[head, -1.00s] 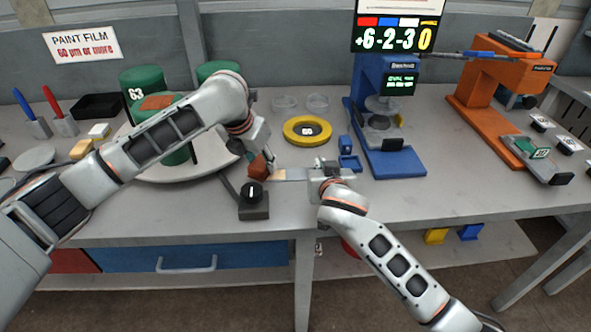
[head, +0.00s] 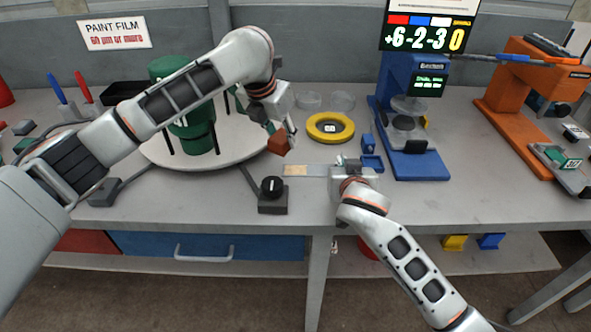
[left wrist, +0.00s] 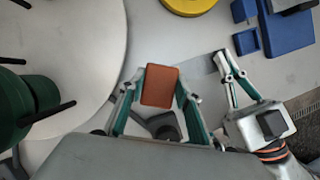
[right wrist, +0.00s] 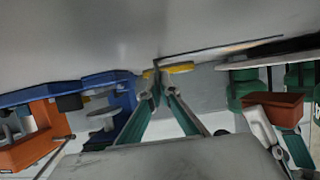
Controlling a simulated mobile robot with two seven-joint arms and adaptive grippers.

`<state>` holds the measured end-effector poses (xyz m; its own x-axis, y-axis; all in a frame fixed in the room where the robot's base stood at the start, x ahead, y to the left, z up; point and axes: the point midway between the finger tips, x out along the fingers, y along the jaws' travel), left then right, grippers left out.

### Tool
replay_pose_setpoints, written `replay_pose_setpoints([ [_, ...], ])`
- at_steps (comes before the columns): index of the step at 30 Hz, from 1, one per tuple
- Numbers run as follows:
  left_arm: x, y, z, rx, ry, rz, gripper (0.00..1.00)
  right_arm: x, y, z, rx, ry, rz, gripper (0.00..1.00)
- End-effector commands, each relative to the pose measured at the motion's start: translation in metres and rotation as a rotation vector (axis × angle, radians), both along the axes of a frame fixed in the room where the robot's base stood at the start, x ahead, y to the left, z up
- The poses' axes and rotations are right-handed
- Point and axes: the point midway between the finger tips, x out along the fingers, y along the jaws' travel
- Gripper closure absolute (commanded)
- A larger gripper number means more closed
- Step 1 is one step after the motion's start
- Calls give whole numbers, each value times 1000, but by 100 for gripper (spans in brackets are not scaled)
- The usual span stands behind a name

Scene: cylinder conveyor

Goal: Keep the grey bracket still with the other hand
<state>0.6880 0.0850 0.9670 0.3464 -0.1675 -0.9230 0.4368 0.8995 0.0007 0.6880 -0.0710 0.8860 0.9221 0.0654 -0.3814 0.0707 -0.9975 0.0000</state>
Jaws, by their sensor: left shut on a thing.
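My left gripper (head: 285,135) is shut on a red-brown block (head: 278,143) and holds it above the table. The block (left wrist: 160,87) sits between its fingers in the left wrist view. A flat grey strip (head: 318,170), probably the grey bracket, lies near the table's front edge; its left part is tan. My right gripper (head: 348,162) is at the strip's right end. Its fingertips (right wrist: 158,78) are close together in the right wrist view. Whether they grip the strip or only touch it is unclear. The block is up and left of the strip, apart from it.
A black-knobbed device (head: 272,195) stands left of the strip. Behind are a yellow ring (head: 330,127), a small blue tray (head: 372,163) and a blue stand (head: 405,105). A round white platform (head: 200,177) bearing green cylinders (head: 200,137) is at left.

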Motion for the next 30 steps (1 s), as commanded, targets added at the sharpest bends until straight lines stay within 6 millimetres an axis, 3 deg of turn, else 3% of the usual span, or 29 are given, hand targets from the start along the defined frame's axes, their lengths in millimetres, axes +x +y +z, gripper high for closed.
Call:
replay_pose_setpoints([
  [10,0,0,4,0,0,0,88,-1,-1,-6,-4,10,-1,100],
  [12,0,0,4,0,0,0,88,-1,-1,-5,-4,9,-1,80],
  [13,0,0,4,0,0,0,88,-1,-1,-5,-3,8,-1,76],
  [24,0,0,4,0,0,0,88,-2,0,-1,0,3,0,76],
  [30,0,0,4,0,0,0,88,-23,-1,7,2,3,1,76],
])
